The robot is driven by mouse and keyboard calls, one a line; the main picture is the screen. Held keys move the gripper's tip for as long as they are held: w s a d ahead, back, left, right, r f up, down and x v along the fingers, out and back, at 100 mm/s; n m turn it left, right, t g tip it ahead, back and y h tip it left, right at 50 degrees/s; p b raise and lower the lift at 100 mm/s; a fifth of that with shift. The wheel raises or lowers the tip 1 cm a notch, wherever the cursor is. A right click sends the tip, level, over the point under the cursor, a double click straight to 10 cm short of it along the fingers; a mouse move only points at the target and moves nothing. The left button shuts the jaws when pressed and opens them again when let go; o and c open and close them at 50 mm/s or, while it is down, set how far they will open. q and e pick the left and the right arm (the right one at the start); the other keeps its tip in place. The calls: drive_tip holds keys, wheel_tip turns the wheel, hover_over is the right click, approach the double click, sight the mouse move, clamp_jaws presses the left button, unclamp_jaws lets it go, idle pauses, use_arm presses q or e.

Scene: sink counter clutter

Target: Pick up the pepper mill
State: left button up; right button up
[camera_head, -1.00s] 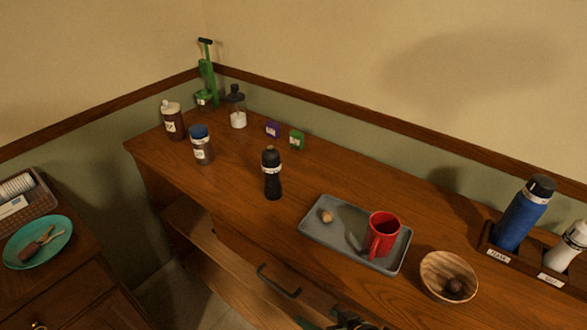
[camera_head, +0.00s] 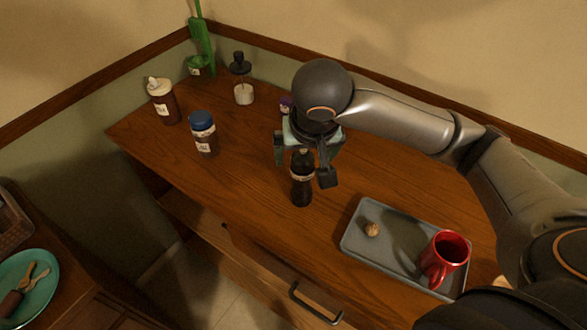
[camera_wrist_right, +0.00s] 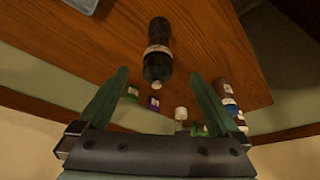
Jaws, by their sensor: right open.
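The black pepper mill (camera_head: 302,188) stands upright on the wooden counter, with a pale band below its top. My right gripper (camera_head: 304,163) is over it, coming from behind and above, and partly hides its top. In the right wrist view the mill (camera_wrist_right: 157,45) appears in line with the gap between the two spread green fingers (camera_wrist_right: 158,77), with space on both sides. The gripper is open and empty; I see no contact. My left gripper is not in view.
A grey tray (camera_head: 352,245) with a red mug (camera_head: 447,257) and a walnut (camera_head: 371,230) lies to the right. A blue-lidded shaker (camera_head: 204,135), a brown bottle (camera_head: 163,103) and a glass jar (camera_head: 243,92) stand to the left. The counter's front edge is near.

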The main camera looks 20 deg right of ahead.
sight(306, 163)
drive_tip(key=shift+w+d+f, duration=0.1)
drive_tip(key=shift+d+f, duration=0.1)
drive_tip(key=shift+d, duration=0.05)
drive_tip(key=b+x, duration=0.1)
drive_tip(key=x, duration=0.4)
drive_tip(key=shift+d+f, duration=0.1)
drive_tip(key=shift+f, duration=0.05)
drive_tip(key=shift+w+b+x, duration=0.15)
drive_tip(key=shift+b+x, duration=0.05)
drive_tip(key=shift+x, duration=1.35)
drive_tip(key=shift+w+b+x, duration=0.15)
drive_tip(key=shift+x, duration=1.4)
clamp_jaws()
